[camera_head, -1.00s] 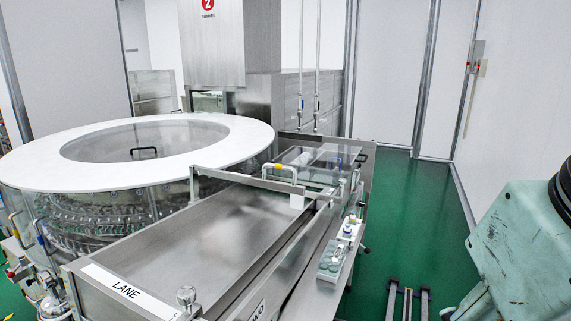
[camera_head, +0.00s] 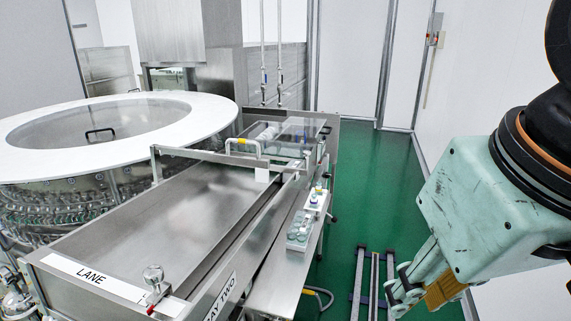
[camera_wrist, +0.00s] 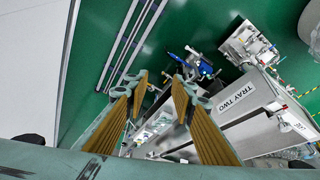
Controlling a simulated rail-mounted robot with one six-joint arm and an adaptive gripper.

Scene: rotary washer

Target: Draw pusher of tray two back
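Tray two is a long steel tray (camera_head: 165,215) with a "LANE" plate at its near end and a "TRAY TWO" label on its side. A steel crossbar (camera_head: 200,157), which looks like the pusher, spans the tray toward its far end. My gripper (camera_head: 398,296) is low at the right in the head view, apart from the tray. In the wrist view my gripper (camera_wrist: 161,78) has its gold-padded fingers spread with nothing between them. The tray's label (camera_wrist: 238,97) shows there right of the fingers.
A round machine with a white rim (camera_head: 215,122) stands left of the tray. A side shelf (camera_head: 275,268) with a small control box (camera_head: 300,230) runs along the tray's right. Floor rails (camera_head: 375,270) lie beyond it. Green floor (camera_head: 365,190) is open between tray and wall.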

